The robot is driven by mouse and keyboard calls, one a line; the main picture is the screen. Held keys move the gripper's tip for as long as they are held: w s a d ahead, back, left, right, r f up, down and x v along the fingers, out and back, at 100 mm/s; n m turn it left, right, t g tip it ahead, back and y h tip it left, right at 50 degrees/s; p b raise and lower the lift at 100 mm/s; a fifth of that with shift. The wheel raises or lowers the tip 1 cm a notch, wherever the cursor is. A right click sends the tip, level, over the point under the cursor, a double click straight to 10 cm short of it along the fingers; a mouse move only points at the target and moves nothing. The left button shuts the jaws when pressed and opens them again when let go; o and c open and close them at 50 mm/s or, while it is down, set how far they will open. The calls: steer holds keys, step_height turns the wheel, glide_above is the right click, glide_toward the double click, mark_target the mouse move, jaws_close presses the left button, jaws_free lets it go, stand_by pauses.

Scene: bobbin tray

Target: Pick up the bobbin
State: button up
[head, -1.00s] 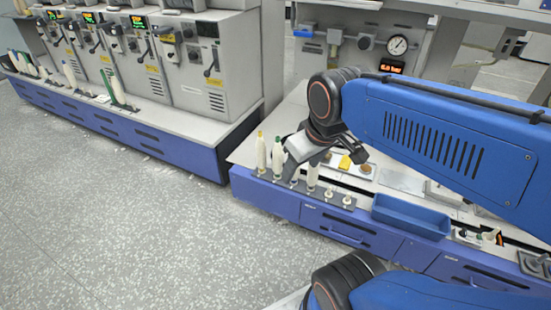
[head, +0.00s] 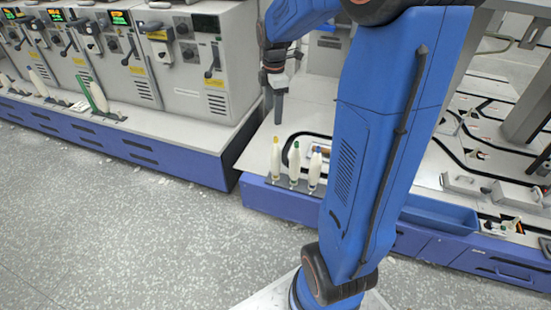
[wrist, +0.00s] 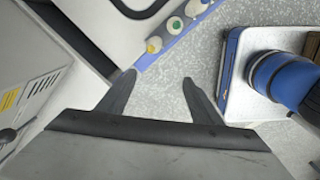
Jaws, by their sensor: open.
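Three white bobbins stand upright in a row along the table's front edge, in the head view. The left one has a yellow top (head: 276,160), the middle one a green top (head: 295,165), the right one a blue top (head: 315,170). In the wrist view, the yellow-topped (wrist: 153,45), green-topped (wrist: 174,26) and blue-topped (wrist: 197,7) ones show from above, beyond the fingertips. My gripper (head: 279,115) points down over the table, behind the yellow-topped bobbin in the head picture. Its fingers (wrist: 159,78) are apart with nothing between them.
A blue bin (head: 440,213) sits along the table front, right of my arm. My arm hides the table part right of the bobbins. Grey machines (head: 190,60) on a blue-fronted bench stand at left. Open speckled floor (head: 120,240) lies in front.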

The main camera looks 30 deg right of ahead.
mark_target(276, 145)
steer(key=w+d+f, duration=0.1)
steer(key=f, duration=0.6)
steer(key=w+d+f+n, duration=0.1)
steer(key=f, duration=0.5)
steer(key=w+f+n, duration=0.1)
steer(key=f, duration=0.6)
steer(key=shift+d+f+g, duration=0.3)
steer(key=shift+d, duration=0.1)
steer(key=shift+c, duration=0.6)
jaws_close()
steer(key=shift+r, duration=0.15)
